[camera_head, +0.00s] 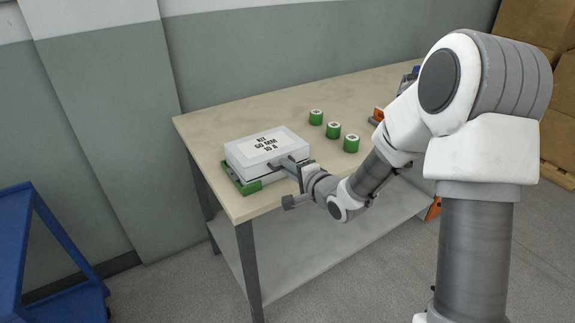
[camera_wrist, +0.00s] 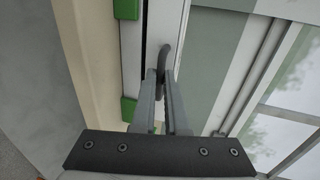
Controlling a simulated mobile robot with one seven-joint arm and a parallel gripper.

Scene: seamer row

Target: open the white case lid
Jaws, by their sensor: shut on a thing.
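The white case (camera_head: 246,154) sits on the near left corner of the table, with a label reading "KIT 60 MM 10 A" on its lid (camera_head: 283,137). Green pieces show at its base. The lid lies about level over the body, and a dark gap runs between them in the wrist view. My gripper (camera_head: 284,163) is at the front side of the case. In the wrist view, its fingers (camera_wrist: 161,80) are shut on a dark grey curved handle (camera_wrist: 164,52) at the lid's front edge. The inside of the case is hidden.
The table (camera_head: 215,121) has free room behind and right of the case. Several small green-sided cylinders (camera_head: 333,130) stand to the right. A blue cart (camera_head: 45,230) stands at the left, and boxes (camera_head: 530,40) are stacked at the back right.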

